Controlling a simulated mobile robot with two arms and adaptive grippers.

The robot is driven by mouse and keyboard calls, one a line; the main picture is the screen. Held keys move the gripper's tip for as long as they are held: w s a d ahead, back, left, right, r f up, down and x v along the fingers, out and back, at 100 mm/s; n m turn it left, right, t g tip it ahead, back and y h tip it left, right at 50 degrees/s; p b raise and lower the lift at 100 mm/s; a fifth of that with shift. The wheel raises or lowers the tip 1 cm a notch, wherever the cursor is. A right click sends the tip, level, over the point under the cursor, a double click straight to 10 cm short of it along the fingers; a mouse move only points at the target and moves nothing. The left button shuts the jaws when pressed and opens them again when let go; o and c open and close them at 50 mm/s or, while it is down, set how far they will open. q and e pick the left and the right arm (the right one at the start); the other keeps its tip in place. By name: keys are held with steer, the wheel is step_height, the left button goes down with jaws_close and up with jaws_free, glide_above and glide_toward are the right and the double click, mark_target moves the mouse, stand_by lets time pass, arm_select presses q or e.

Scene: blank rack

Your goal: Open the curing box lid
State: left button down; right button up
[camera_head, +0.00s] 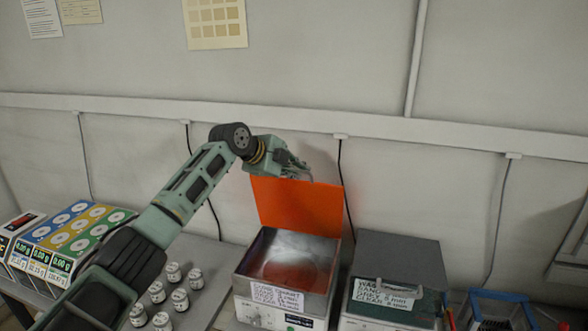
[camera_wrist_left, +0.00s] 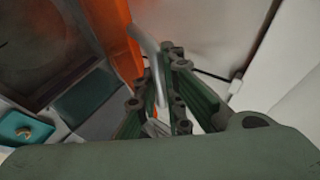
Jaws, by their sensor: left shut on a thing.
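The curing box (camera_head: 283,312) is a grey metal box with an open top and a handwritten label on its front. Its orange lid (camera_head: 297,207) stands up nearly vertical at the back of the box. My left gripper (camera_head: 303,174) is at the lid's top edge, shut on the metal lid handle. In the left wrist view the gripper (camera_wrist_left: 160,118) closes around the bent handle bar (camera_wrist_left: 157,70), beside the orange lid (camera_wrist_left: 121,40). The box's inside, with a reddish glow, is visible. My right gripper is not in view.
A grey-lidded box (camera_head: 396,262) with a label stands right of the curing box. Several small white-lidded jars (camera_head: 180,300) stand to its left. A blue frame (camera_head: 497,308) is at the far right. The wall (camera_head: 300,60) rises close behind the lid.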

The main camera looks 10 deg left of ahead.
arm_select(q)
steer(key=shift+f, duration=0.2)
steer(key=c, duration=1.9)
jaws_free()
steer(key=shift+s, duration=0.1)
steer(key=shift+o, duration=0.2)
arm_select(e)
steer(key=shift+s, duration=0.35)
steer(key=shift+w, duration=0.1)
arm_select(q)
steer(key=shift+a, duration=0.1)
steer(key=v, duration=1.2)
